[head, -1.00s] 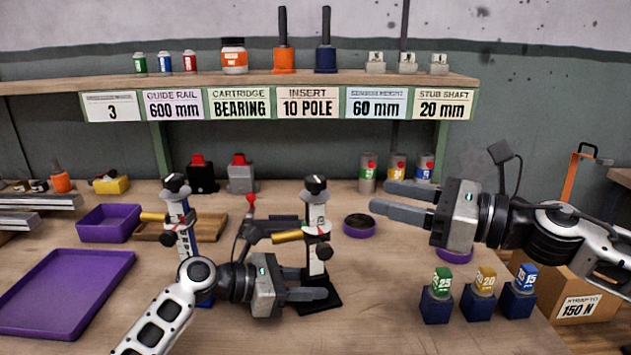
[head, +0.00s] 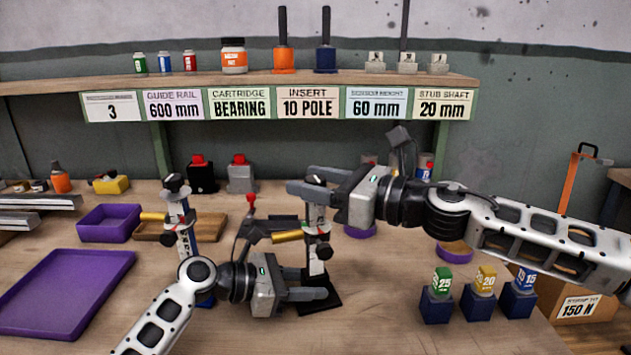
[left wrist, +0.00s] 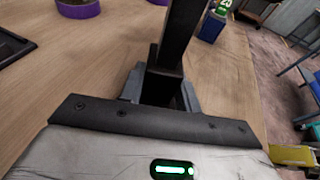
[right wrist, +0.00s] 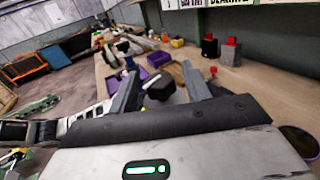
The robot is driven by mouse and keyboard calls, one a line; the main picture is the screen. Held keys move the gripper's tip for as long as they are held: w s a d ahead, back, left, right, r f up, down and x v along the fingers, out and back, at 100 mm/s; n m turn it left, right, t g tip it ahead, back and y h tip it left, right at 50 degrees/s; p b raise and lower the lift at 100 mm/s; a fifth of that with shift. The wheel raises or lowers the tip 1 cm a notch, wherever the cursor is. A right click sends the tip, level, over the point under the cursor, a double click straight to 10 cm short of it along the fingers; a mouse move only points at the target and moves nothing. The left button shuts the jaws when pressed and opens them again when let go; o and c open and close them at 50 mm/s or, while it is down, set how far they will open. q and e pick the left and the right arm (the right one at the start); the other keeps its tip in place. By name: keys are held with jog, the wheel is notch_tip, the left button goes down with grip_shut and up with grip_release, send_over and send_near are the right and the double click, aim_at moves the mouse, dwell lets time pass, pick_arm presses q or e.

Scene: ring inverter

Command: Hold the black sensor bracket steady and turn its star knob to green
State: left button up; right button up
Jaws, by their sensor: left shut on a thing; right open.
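The black sensor bracket (head: 322,297) stands upright on its black base right of centre in the head view. My left gripper (head: 308,283) is shut on its lower post; the left wrist view shows the dark post (left wrist: 180,40) between the fingers. The black star knob (head: 316,180) tops the bracket above a white marked collar (head: 318,219). My right gripper (head: 303,181) is open at knob height, a finger on either side of the knob. The right wrist view shows the knob (right wrist: 160,87) between the spread fingers; contact is unclear. The knob's colour setting is not readable.
A similar blue-base bracket (head: 183,222) stands to the left. A brass-coloured rod (head: 287,237) projects beside the black bracket. A purple tray (head: 65,290) lies at far left.

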jog(key=shift+c, duration=0.3)
jog(key=c, duration=0.9)
